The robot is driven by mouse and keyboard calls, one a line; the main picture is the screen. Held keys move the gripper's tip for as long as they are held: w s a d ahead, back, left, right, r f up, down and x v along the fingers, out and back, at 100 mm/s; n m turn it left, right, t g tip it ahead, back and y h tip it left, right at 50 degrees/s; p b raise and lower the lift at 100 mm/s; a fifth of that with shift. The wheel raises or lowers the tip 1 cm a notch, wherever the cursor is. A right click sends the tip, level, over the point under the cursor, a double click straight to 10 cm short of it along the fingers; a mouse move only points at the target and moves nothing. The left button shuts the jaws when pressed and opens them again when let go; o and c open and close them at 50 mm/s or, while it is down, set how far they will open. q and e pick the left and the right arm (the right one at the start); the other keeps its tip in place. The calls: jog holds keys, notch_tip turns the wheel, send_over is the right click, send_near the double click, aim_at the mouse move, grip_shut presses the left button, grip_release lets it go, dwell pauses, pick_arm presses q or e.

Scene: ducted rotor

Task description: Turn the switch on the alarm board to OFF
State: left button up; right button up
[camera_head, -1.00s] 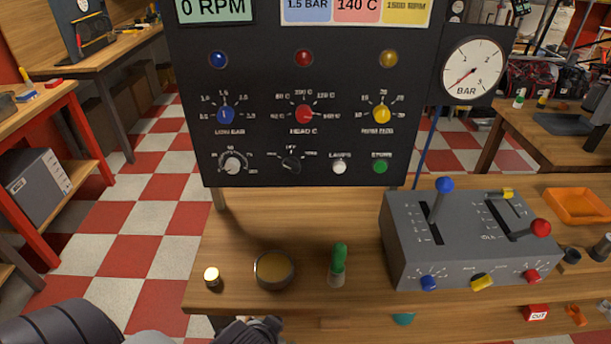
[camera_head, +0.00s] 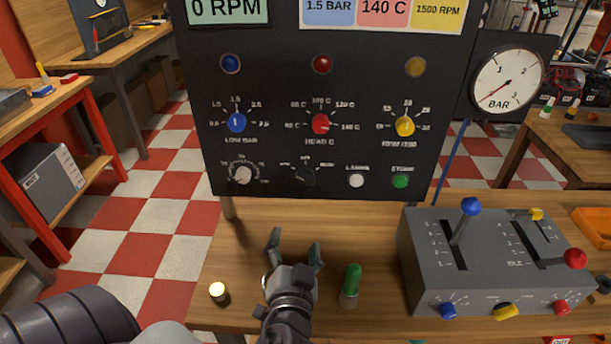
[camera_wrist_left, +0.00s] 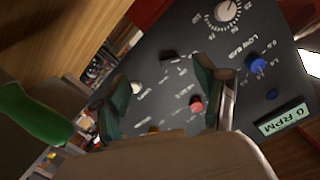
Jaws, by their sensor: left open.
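The dark alarm board (camera_head: 270,155) stands upright behind the bench. Its black rotary switch (camera_head: 305,177) is in the bottom row, between a white knob (camera_head: 242,175) and a white button (camera_head: 356,181); its position is too small to read. My left gripper (camera_head: 296,246) is open and empty, above the bench, below and in front of the board, apart from the switch. In the left wrist view, the gripper (camera_wrist_left: 155,90) has its fingers spread toward the board, and the black switch (camera_wrist_left: 168,57) shows between them, partly blurred. My right gripper is not in view.
A green-topped cylinder (camera_head: 352,280) stands just right of my left gripper. A grey lever box (camera_head: 425,265) fills the bench's right side. Blue (camera_head: 236,122), red (camera_head: 320,125) and yellow knobs (camera_head: 404,126) sit above the switch.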

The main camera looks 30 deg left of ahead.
pick_arm(q)
notch_tip(320, 180, up, 2)
jog(key=w+t, duration=0.1)
jog(key=w, duration=0.1)
jog(key=p, duration=0.3)
send_near(305, 181)
jog(key=w, duration=0.2)
jog(key=shift+m, duration=0.3)
jog(key=p+x, duration=0.1)
jog(key=x, duration=0.5)
jog(key=shift+s+a+r+p, duration=0.1)
jog(key=shift+s+a+p, duration=0.2)
jog(key=shift+a+p, duration=0.1)
jog(key=shift+w+a, duration=0.35)
jog(key=shift+w, duration=0.2)
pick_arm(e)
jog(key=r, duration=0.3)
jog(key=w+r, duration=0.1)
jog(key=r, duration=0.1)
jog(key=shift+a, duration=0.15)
pick_arm(q)
jog(key=shift+c, duration=0.7)
jog(key=c, duration=1)
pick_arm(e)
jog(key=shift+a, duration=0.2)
